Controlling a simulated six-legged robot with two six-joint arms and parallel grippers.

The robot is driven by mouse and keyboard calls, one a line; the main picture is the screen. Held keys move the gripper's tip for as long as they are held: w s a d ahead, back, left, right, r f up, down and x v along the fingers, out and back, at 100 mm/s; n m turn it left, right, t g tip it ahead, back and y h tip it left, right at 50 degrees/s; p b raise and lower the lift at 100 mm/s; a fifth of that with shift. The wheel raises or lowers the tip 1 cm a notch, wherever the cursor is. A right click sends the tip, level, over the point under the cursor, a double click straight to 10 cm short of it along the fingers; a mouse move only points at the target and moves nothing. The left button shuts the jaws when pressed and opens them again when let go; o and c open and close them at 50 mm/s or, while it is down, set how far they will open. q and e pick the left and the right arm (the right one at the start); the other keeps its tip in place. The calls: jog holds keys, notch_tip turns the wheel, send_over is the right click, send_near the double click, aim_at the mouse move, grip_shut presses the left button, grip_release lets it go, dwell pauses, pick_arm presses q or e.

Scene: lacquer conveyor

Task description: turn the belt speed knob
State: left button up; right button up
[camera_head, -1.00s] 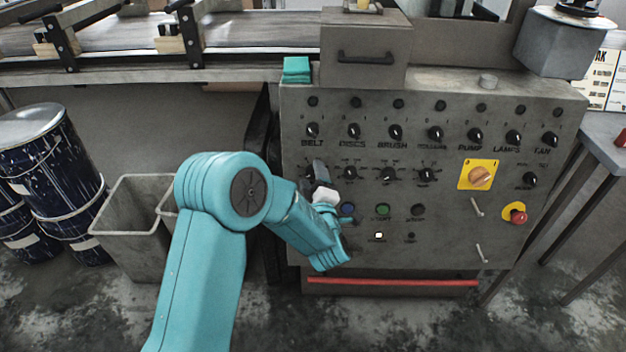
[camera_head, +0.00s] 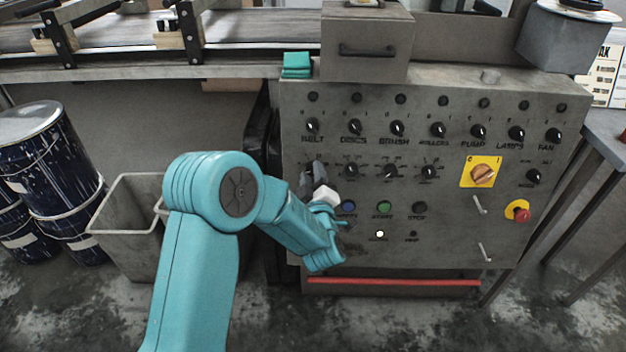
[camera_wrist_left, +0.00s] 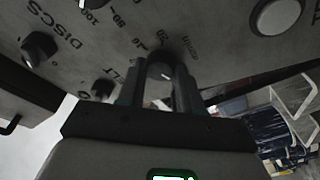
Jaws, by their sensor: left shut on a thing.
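The grey control panel (camera_head: 455,240) stands ahead of me. My left gripper (camera_head: 311,178) is at the left end of its lower dial row, below the BELT switch (camera_head: 312,127). My gripper and wrist hide the belt speed knob in the head view. In the left wrist view the dark knob (camera_wrist_left: 160,65) sits between the two fingers of my left gripper (camera_wrist_left: 160,82), which are shut on it. Scale figures such as 10 and 20 show around it. Its exact setting is hard to read. My right gripper is not in view.
More dials run to the right, including one under DISCS (camera_head: 351,171). Below are a blue button (camera_head: 348,207), a green START button (camera_head: 384,207) and a lit white lamp (camera_head: 380,234). A yellow-plated rotary switch (camera_head: 482,173) and red stop button (camera_head: 518,211) are farther right.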

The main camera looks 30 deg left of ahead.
pick_arm(q)
jog(key=m+b, duration=0.1)
jog(key=m, duration=0.1)
jog(key=m+t+h+b, duration=0.1)
jog(key=m, duration=0.1)
jog(key=shift+a+f+m, duration=0.1)
jog(key=shift+f+m, duration=0.05)
jog(key=shift+m, duration=0.15)
jog(key=m, duration=0.3)
jog(key=m+t+h+b, duration=0.1)
jog(key=m, duration=0.1)
jog(key=shift+s+a+m+t+h, duration=0.1)
jog(key=shift+m+t+h, duration=0.2)
jog(key=shift+m, duration=0.1)
jog(key=m, duration=0.2)
jog(key=m+h+b, duration=0.1)
jog(key=m, duration=0.2)
jog(key=shift+h, duration=0.3)
jog(key=m, duration=0.1)
jog(key=m+h, duration=0.1)
jog(key=m, duration=0.3)
jog(key=shift+a+r+h, duration=0.1)
jog(key=shift+r+h, duration=0.15)
jog(key=shift+h, duration=0.05)
jog(key=shift+m, duration=0.3)
jog(key=o, duration=1)
jog(key=shift+o, duration=0.2)
jog(key=shift+s, duration=0.1)
